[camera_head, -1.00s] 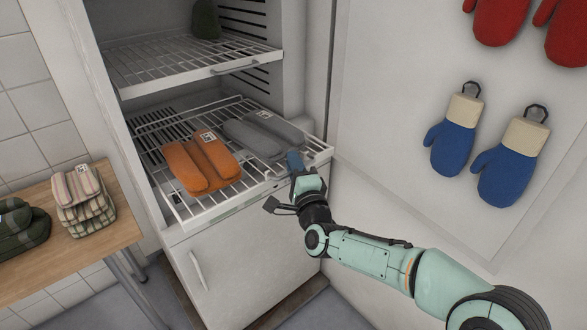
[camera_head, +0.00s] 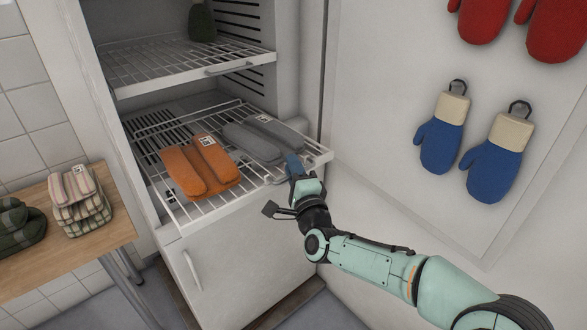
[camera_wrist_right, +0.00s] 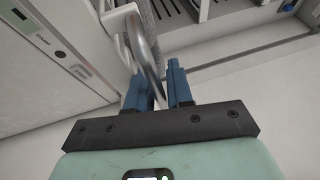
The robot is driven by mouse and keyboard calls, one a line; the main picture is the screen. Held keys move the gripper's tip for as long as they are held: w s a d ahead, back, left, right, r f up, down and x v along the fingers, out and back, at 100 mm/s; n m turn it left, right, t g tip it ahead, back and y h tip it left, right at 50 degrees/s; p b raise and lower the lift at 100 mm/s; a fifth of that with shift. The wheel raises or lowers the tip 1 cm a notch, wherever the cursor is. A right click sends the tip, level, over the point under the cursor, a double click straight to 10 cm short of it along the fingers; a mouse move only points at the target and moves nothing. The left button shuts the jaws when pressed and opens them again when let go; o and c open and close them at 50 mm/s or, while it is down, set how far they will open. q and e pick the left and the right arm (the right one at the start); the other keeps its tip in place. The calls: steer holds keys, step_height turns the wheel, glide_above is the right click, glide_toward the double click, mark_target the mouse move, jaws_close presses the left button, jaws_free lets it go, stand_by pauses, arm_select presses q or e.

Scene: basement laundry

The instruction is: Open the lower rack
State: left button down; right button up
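The lower rack (camera_head: 205,210) is a white wire shelf in the open white cabinet, standing partly out past its front. An orange padded pair (camera_head: 201,165) and a grey padded pair (camera_head: 264,138) lie on it. My right gripper (camera_head: 293,164) is at the right part of the rack's front edge. In the right wrist view, a curved metal handle (camera_wrist_right: 148,57) runs down between the blue fingers of my right gripper (camera_wrist_right: 160,82), which look closed on it. The exact contact is partly hidden. My left gripper is not in view.
An upper wire rack (camera_head: 150,75) sits inside the cabinet above, with a dark green item (camera_head: 202,22). A wooden table (camera_head: 105,238) with folded striped cloths (camera_head: 78,200) stands at left. The cabinet's lower door (camera_head: 240,265) is shut.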

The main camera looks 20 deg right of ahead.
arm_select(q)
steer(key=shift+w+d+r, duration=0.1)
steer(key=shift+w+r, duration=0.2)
arm_select(e)
steer(key=s+f, duration=0.2)
steer(key=s, duration=1.1)
steer(key=shift+a+f, duration=0.15)
steer(key=shift+a, duration=0.15)
